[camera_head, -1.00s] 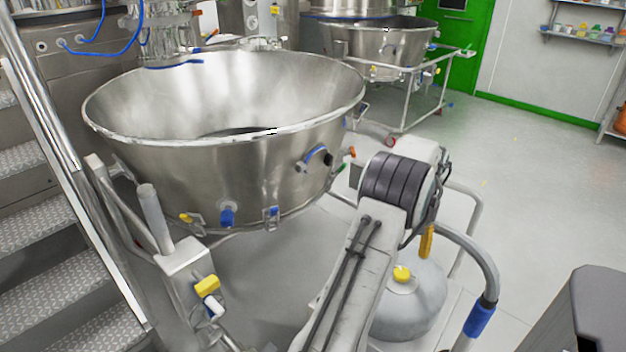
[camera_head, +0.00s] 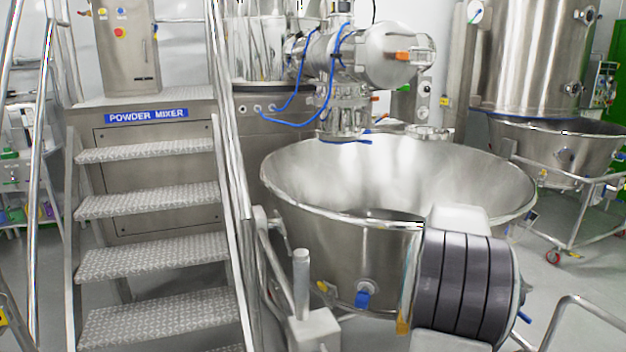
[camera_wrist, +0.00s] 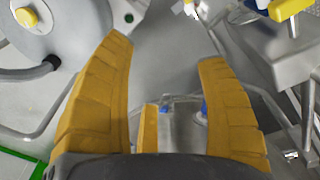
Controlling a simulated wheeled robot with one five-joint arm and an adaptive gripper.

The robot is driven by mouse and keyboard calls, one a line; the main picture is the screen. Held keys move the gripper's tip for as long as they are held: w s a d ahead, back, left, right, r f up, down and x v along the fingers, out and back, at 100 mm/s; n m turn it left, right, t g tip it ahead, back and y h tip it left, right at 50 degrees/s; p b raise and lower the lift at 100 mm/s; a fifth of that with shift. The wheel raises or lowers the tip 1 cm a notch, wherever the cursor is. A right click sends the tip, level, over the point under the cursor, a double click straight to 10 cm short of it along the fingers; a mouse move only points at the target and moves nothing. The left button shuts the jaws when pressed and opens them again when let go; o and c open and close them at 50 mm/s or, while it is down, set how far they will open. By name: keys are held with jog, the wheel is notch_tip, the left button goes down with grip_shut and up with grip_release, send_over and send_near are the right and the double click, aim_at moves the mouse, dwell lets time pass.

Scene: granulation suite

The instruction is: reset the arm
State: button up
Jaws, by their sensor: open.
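In the head view, part of my arm with a dark ribbed joint stands at the lower right, in front of the large steel bowl (camera_head: 330,215). The gripper's fingers cannot be made out clearly in the head view.
Metal stairs (camera_head: 150,249) lead up to the powder mixer (camera_head: 155,170) on the left. A second steel bowl (camera_head: 565,150) on a wheeled frame stands at the back right. Some floor is free at the right.

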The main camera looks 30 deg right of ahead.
jog(key=w+a+r+n, duration=0.2)
jog(key=w+a, duration=0.1)
jog(key=a, duration=0.8)
jog(key=s+a+f+n+t, duration=0.1)
jog(key=s+a+n, duration=0.25)
jog(key=a, duration=0.75)
jog(key=s+a+n+t, duration=0.15)
jog(key=s+a, duration=0.25)
jog(key=a, duration=0.7)
notch_tip(320, 180, up, 15)
jog(key=p, duration=1.4)
jog(key=shift+d+y, duration=0.2)
jog(key=shift+y, duration=0.2)
jog(key=shift+s+f, duration=0.1)
jog(key=shift+c, duration=0.2)
